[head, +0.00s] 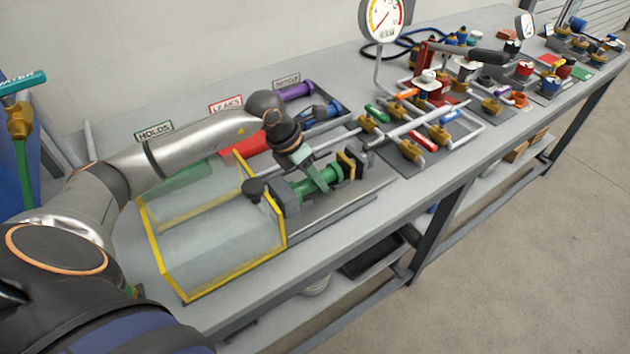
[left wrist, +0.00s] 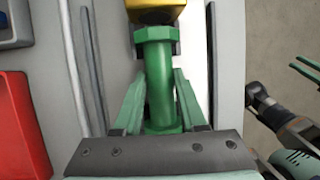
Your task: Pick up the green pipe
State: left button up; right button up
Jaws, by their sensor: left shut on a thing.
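The green pipe (head: 318,182) is a short cylinder with a wider flange at its end.
A clear guard with yellow edges (head: 166,270) stands left of the fixture. Behind are a red tray (head: 243,146), a green tray (head: 187,177) and a purple pipe (head: 297,91). A gauge (head: 384,19) and valve manifold stand to the right.

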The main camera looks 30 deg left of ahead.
pick_arm(q)
grip_shut()
jog(key=shift+r, duration=0.1)
dwell(0.4)
